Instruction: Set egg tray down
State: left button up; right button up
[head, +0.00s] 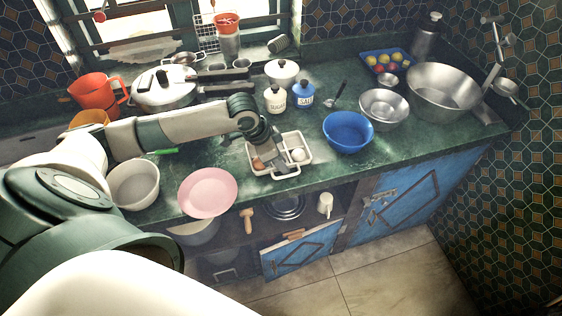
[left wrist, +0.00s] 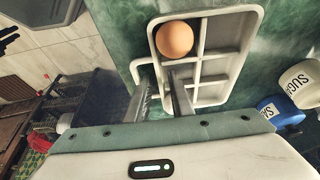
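The egg tray (head: 308,148) is a white divided tray with handles, at the front middle of the green counter. In the left wrist view the tray (left wrist: 235,45) shows several compartments, with the brown egg (left wrist: 174,40) in a corner one. My left gripper (head: 270,158) reaches down over the tray from the left. Its two fingers (left wrist: 162,88) stand on either side of the tray's rim by the handle and look closed on it. Contact under the tray is hidden. My right gripper is not in view.
A blue bowl (head: 348,133) stands right of the tray and a pink plate (head: 207,191) left of it. Sugar (head: 275,98) and salt (head: 303,94) jars stand behind. The counter's front edge is close to the tray. A blue cabinet door (head: 302,250) hangs open below.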

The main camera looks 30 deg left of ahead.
pick_arm(q)
jog(key=shift+v, duration=0.85)
jog(key=b+v, duration=0.2)
jog(key=v, duration=0.8)
jog(key=shift+r, duration=0.3)
jog(key=shift+d, duration=0.1)
